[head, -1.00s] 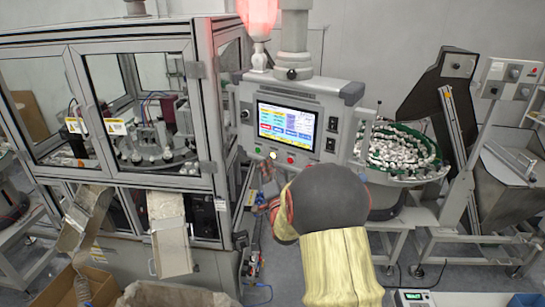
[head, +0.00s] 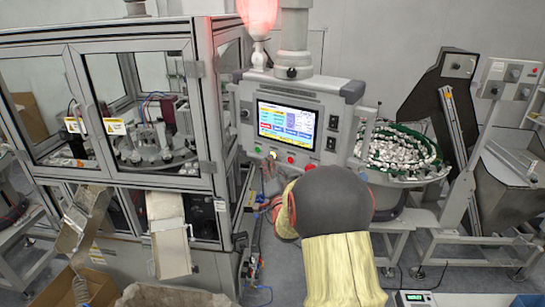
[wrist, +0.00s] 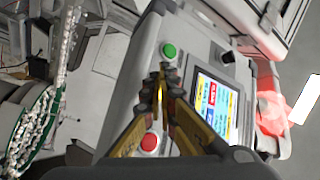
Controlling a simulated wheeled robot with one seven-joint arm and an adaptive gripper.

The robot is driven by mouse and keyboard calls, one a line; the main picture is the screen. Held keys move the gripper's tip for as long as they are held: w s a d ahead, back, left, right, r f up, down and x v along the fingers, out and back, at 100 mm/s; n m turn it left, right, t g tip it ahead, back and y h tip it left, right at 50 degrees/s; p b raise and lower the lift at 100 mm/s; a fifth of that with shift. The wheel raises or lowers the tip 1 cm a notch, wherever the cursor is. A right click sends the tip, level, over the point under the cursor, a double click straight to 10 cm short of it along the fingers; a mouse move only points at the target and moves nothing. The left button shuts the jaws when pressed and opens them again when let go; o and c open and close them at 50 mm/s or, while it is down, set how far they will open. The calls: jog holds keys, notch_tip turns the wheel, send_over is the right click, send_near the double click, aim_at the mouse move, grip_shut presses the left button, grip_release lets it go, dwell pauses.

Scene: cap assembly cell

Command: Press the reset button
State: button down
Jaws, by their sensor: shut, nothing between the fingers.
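The control panel (head: 300,110) carries a lit screen (head: 286,124) and a row of buttons below it. In the wrist view a green button (wrist: 169,51) and a red button (wrist: 150,142) show on the panel face (wrist: 130,95). My gripper (wrist: 165,78) is shut and empty, its fingertips between these two in the picture. A lit yellow button (head: 272,155) shows in the head view; in the wrist view the fingers largely cover that spot. I cannot read a reset label or tell whether the fingertips touch anything. My arm hides most of the gripper in the head view.
A glazed machine cell (head: 130,130) stands left of the panel. A bowl (head: 437,172) of white caps with a green rim is to the right. A red lamp (head: 258,12) glows above.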

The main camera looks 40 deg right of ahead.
dwell(0.4)
jog(key=shift+s+a+b, duration=0.15)
jog(key=shift+a+b, duration=0.3)
jog(key=shift+b, duration=0.2)
jog(key=a+b, duration=0.1)
jog(key=a, duration=0.1)
jog(key=s+a+b, duration=0.1)
jog(key=a+b, duration=0.1)
jog(key=a, duration=0.1)
jog(key=shift+s+a, duration=0.2)
jog(key=shift+a, duration=0.15)
dwell(0.7)
